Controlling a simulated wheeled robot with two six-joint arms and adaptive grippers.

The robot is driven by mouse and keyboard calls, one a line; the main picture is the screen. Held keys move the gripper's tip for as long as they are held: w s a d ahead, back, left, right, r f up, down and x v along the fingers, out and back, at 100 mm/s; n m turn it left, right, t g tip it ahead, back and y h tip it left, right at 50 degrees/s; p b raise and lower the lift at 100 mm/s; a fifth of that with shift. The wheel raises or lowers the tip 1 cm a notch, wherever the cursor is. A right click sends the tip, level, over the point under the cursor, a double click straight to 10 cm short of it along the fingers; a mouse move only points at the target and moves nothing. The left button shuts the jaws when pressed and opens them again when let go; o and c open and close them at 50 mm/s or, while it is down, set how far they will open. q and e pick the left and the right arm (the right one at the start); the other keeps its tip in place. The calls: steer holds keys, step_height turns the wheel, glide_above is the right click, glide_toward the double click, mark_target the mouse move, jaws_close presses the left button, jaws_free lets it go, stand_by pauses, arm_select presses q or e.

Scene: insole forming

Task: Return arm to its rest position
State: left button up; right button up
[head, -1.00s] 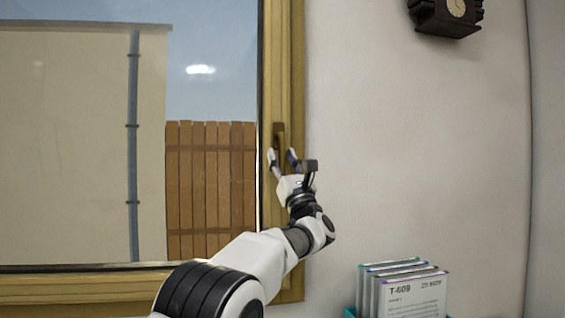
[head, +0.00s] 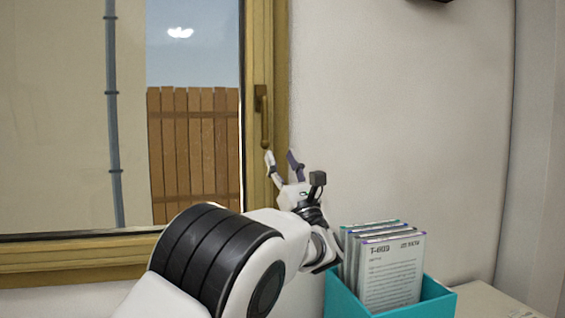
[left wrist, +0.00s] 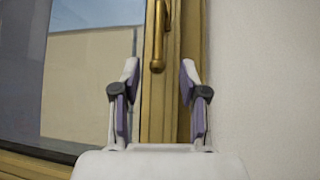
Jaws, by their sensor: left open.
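My left gripper (head: 283,164) is open and empty in the head view, with its fingers spread and pointing up toward the window frame. It also shows open in the left wrist view (left wrist: 158,80). The brass window handle (head: 263,118) hangs straight down on the yellow-brown frame, just above and left of the fingertips. In the left wrist view the handle (left wrist: 158,40) is beyond the fingers, with a visible gap. My right gripper is in neither view.
A teal box (head: 440,303) holding several upright labelled folders (head: 392,272) stands close to the right of my left forearm. The closed-looking window (head: 190,80) is at the left.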

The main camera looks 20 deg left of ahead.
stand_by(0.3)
arm_select(q)
steer(key=w+a+f+m+h+p, duration=0.1)
steer(key=w+a+f+m+h, duration=0.1)
steer(key=f+m+h, duration=0.65)
steer(key=w+a+f+m+h+p, duration=0.1)
steer(key=w+a+f+m+h, duration=0.15)
steer(key=f+m, duration=1.1)
steer(key=s+f+m+g+h+p, duration=0.1)
steer(key=s+f+m+g+h, duration=0.2)
steer(key=f, duration=0.9)
steer(key=s+f+m+g+h, duration=0.1)
steer(key=s+f+m+g, duration=0.15)
steer(key=s+f, duration=0.65)
steer(key=s+f+m+g+h+p, duration=0.15)
steer(key=s+f+m+g, duration=0.4)
steer(key=f, duration=0.85)
steer(key=s+f+m+g+h, duration=0.1)
steer(key=s+m, duration=0.3)
steer(key=s, duration=0.7)
steer(key=s+f+m+g+h+p, duration=0.1)
steer(key=s+f+m+g, duration=0.3)
steer(key=s, duration=0.7)
steer(key=s+d+f+m+g+h, duration=0.1)
steer(key=s+f+m+g, duration=0.2)
steer(key=s, duration=0.8)
steer(key=shift+s+m, duration=0.35)
steer(key=shift+m, duration=0.15)
steer(key=shift+f, duration=0.1)
